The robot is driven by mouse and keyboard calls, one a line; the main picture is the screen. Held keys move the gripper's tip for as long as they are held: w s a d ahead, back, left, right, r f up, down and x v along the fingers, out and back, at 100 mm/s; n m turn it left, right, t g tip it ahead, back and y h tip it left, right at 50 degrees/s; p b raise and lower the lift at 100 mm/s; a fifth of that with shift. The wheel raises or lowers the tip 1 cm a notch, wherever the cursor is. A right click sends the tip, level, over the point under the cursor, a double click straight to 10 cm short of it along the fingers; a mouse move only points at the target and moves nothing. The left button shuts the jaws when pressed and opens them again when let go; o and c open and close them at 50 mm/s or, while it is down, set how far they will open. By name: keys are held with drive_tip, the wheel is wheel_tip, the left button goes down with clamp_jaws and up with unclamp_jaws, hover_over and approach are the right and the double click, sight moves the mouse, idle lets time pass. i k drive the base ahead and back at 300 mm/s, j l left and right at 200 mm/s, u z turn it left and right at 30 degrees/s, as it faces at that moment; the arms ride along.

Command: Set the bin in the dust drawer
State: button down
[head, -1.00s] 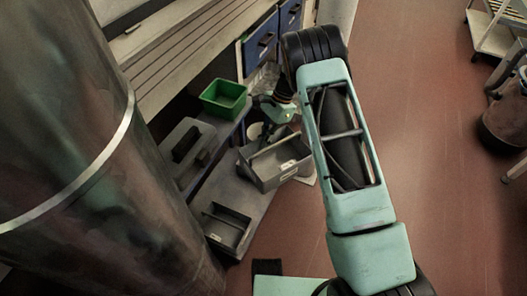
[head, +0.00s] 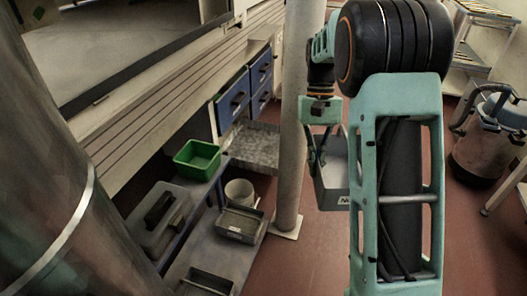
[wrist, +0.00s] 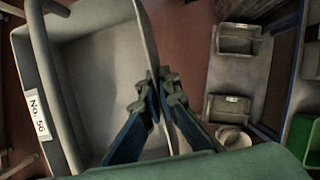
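A grey bin (head: 334,186) with a white number label hangs from my gripper (head: 315,158) in the head view, right of the pale post. In the wrist view the bin (wrist: 92,95) fills the left side, its label reading "No. 56", and looks empty. My gripper (wrist: 160,92) is shut on one side wall, one finger inside and one outside. An open drawer (head: 250,147) with a speckled grey inside, which I take for the dust drawer, sticks out below the blue-fronted drawers. It is left of the post and apart from the bin. My arm hides part of the bin.
The pale post (head: 290,150) stands between the bin and the drawer. A green bin (head: 198,160), a white bucket (head: 240,192), another grey bin (head: 241,223) and a grey toolbox (head: 160,217) sit on the low shelving. Red floor is clear around the post's right.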

sight(261, 149)
drive_tip(key=i+l+z, duration=0.35)
drive_tip(key=l, duration=0.25)
drive_tip(key=i+l+z, duration=0.35)
drive_tip(key=i+l, duration=0.15)
drive_tip(key=i+l+z, duration=0.15)
drive_tip(key=i, duration=0.25)
drive_tip(key=i+l+z, duration=0.15)
drive_tip(key=i, duration=0.25)
drive_tip(key=i+l+u, duration=0.1)
drive_tip(key=i+u, duration=0.35)
drive_tip(key=i, duration=0.5)
drive_tip(key=i+u, duration=0.4)
drive_tip(key=i+l+u, duration=0.1)
drive_tip(key=i+u, duration=0.45)
drive_tip(key=u, duration=0.25)
drive_tip(key=i+l+u, duration=0.2)
drive_tip(key=u, duration=0.25)
drive_tip(key=i+l+u, duration=0.15)
drive_tip(key=u, duration=0.15)
drive_tip(key=i+l+u, duration=0.35)
drive_tip(key=i+j+u, duration=0.1)
drive_tip(key=i+j, duration=0.3)
